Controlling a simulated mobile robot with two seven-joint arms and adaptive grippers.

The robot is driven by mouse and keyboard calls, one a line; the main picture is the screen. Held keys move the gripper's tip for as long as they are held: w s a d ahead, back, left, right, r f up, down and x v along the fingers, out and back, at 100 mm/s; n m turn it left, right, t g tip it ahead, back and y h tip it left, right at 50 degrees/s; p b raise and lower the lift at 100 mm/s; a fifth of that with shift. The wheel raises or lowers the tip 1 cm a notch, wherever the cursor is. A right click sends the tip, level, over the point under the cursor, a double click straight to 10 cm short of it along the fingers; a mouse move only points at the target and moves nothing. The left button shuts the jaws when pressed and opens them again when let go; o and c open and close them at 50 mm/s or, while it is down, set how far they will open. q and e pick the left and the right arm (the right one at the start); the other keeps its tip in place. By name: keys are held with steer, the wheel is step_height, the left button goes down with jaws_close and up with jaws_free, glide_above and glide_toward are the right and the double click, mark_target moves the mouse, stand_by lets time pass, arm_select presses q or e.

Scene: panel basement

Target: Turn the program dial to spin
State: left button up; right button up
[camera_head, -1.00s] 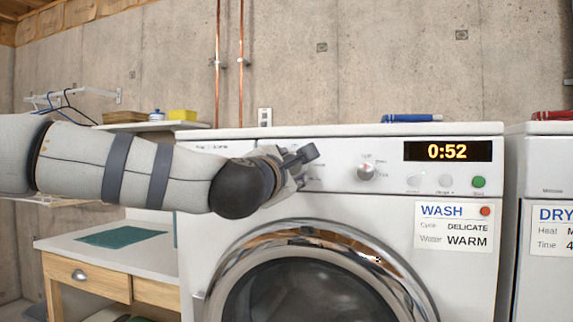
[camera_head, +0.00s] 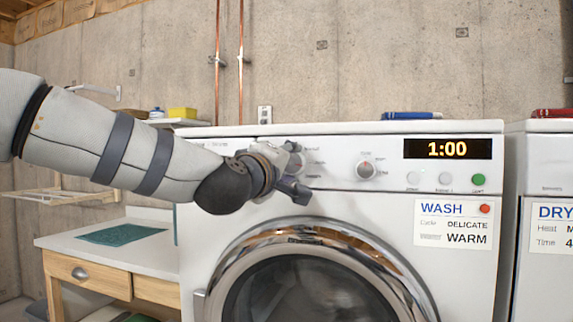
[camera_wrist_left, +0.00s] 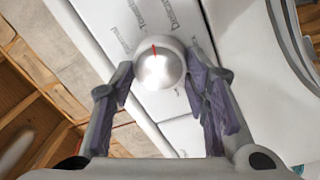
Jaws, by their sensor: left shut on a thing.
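The white washing machine (camera_head: 350,190) has a program dial (camera_head: 295,161) at the left of its panel, mostly covered by my left gripper (camera_head: 292,168). In the left wrist view the dial (camera_wrist_left: 158,70) is a round silver knob with a red mark at its upper edge in the picture. My left gripper (camera_wrist_left: 160,84) is shut on this dial, one finger on each side. Labels ring the dial; they are slanted and hard to read, one looks like "Delicate". A second, smaller dial (camera_head: 366,170) with a red mark sits to the right. My right gripper is not in view.
The display (camera_head: 447,149) reads 1:00. Round buttons, one green (camera_head: 479,179), sit below it. A wash card (camera_head: 453,224) reads DELICATE and WARM. The round door (camera_head: 320,280) is below. A dryer (camera_head: 550,200) stands right, a wooden table (camera_head: 95,260) left.

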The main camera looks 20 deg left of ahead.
arm_select(q)
steer(key=m, duration=0.6)
steer(key=m+g, duration=0.1)
steer(key=m, duration=0.5)
steer(key=m+h, duration=0.1)
steer(key=m, duration=0.4)
steer(key=shift+d+r+m, duration=0.2)
steer(key=shift+r+m, duration=0.1)
steer(key=shift+m, duration=0.1)
steer(key=m, duration=0.7)
steer(key=shift+d+m+g+y, duration=0.15)
steer(key=shift+m+g+y, duration=0.15)
steer(key=shift+m+g, duration=0.1)
steer(key=m, duration=0.4)
steer(key=shift+f+m+y, duration=0.1)
steer(key=shift+m+y, duration=0.3)
steer(key=shift+m, duration=1)
